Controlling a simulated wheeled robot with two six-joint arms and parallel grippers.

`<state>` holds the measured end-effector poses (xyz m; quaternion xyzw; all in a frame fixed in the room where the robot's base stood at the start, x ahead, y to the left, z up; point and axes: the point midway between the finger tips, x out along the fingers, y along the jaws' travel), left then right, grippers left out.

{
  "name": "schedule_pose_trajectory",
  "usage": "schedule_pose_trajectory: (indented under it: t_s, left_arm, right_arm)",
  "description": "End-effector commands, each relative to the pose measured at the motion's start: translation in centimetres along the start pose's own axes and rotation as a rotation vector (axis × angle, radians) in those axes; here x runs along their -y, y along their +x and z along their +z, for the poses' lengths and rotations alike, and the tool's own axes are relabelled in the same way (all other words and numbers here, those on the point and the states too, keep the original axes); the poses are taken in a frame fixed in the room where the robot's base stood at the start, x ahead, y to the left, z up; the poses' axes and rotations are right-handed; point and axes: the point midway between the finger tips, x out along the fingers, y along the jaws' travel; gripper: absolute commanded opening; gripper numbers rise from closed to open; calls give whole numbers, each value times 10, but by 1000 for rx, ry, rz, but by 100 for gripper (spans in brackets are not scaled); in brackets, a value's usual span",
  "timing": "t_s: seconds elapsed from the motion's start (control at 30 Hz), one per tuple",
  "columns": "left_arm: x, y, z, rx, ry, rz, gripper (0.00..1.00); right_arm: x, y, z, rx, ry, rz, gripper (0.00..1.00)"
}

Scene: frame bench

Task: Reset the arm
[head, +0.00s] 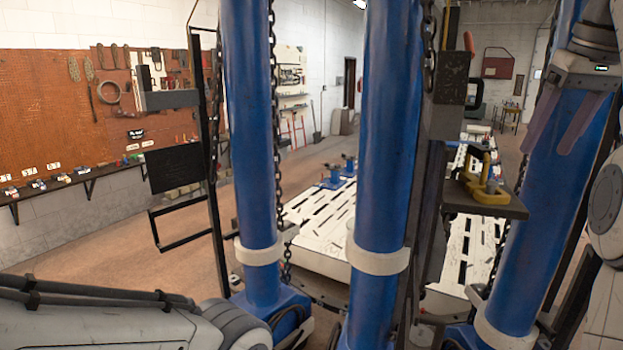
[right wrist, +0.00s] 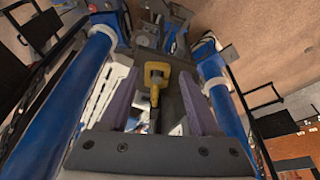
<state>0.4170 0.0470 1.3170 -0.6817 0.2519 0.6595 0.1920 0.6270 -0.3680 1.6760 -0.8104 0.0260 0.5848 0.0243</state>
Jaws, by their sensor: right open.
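My right gripper (head: 549,150) hangs at the upper right of the head view, in front of a blue post. Its two purple fingers are apart with nothing between them. In the right wrist view the same gripper (right wrist: 160,78) frames a yellow clamp (right wrist: 156,76) that lies beyond the fingers; I see no contact. In the head view the yellow clamp (head: 487,190) sits on a small dark shelf (head: 484,206), left of and below the right gripper. My left arm crosses the lower left corner, and its gripper is not in view.
Blue posts (head: 250,130) with hanging chains (head: 276,150) stand close in front. A white slotted bench (head: 320,225) with blue fixtures (head: 333,177) lies behind them. A pegboard (head: 60,110) hangs on the left wall. Open floor (head: 110,240) shows at left.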

Motion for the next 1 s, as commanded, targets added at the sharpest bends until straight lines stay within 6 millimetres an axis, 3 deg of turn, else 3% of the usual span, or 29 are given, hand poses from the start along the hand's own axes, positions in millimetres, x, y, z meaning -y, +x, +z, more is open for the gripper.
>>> schedule_pose_trajectory:
  t_s: [0.37, 0.47, 0.63, 0.77, 0.87, 1.0]
  left_arm:
    - [2, 24, 1, 1, -1, 0, 51]
    - [2, 33, 2, 1, -1, 0, 51]
    - [4, 54, 3, 1, -1, 0, 51]
    - [6, 77, 4, 1, -2, 0, 51]
    - [7, 94, 5, 1, -2, 0, 51]
    - [8, 117, 6, 1, -3, 0, 51]
  right_arm:
    - [53, 57, -5, 31, -68, -55, 63]
    - [76, 79, -3, 43, -95, -74, 63]
    - [130, 131, 12, 74, -163, -114, 63]
    - [189, 188, 45, 111, -242, -149, 63]
    - [231, 233, 84, 141, -306, -169, 63]
    - [279, 292, 154, 185, -403, -187, 63]
